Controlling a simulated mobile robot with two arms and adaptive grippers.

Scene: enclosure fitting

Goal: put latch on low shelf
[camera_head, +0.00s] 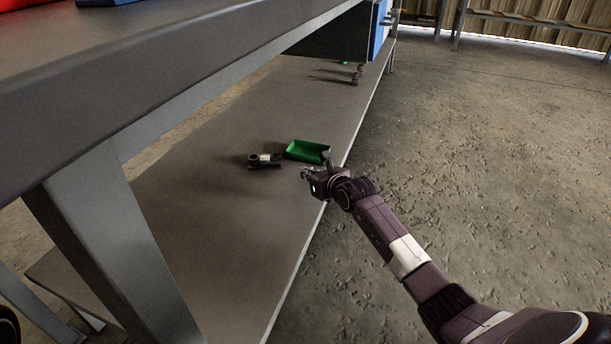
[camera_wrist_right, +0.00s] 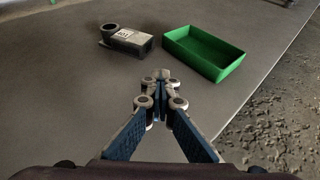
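A dark grey part with a round ring end and a white label, which looks like the latch (camera_head: 264,161), lies on the low shelf (camera_head: 215,215). It also shows in the right wrist view (camera_wrist_right: 135,43), left of a green tray (camera_wrist_right: 205,52). My right gripper (camera_head: 308,174) is over the shelf's edge, near the tray (camera_head: 308,151) and apart from the part. In the right wrist view my right gripper's fingers (camera_wrist_right: 161,80) come together with nothing between them. My left gripper is not in view.
The workbench top (camera_head: 180,60) hangs over the shelf, and a thick metal leg (camera_head: 105,235) stands at the front left. Most of the shelf is bare.

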